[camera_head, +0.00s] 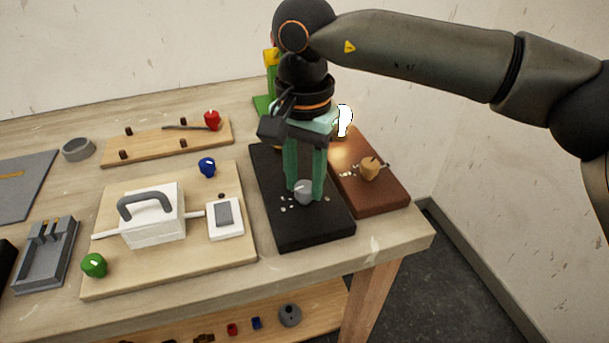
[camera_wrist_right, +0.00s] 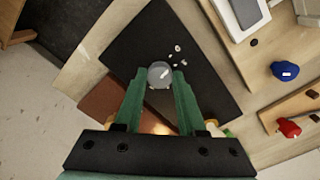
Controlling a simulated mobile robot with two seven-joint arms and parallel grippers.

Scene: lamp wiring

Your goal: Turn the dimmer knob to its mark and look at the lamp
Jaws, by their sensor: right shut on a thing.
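The dimmer knob (camera_head: 304,191) is a small grey round knob on a black board (camera_head: 283,232), with several white marks on the board beside it. My right gripper (camera_head: 305,194) comes down from above with green fingers, one on each side of the knob, and is shut on it. In the right wrist view the knob (camera_wrist_right: 160,75) sits between the fingertips (camera_wrist_right: 160,80). The lamp (camera_head: 344,120) glows bright white behind my right gripper, partly hidden by it. My left gripper is not in view.
A brown board (camera_head: 388,198) with an orange knob (camera_head: 369,168) lies right of the black board. Left is a wooden board (camera_head: 172,268) with a white handled box (camera_head: 152,220) and a white switch (camera_head: 225,218).

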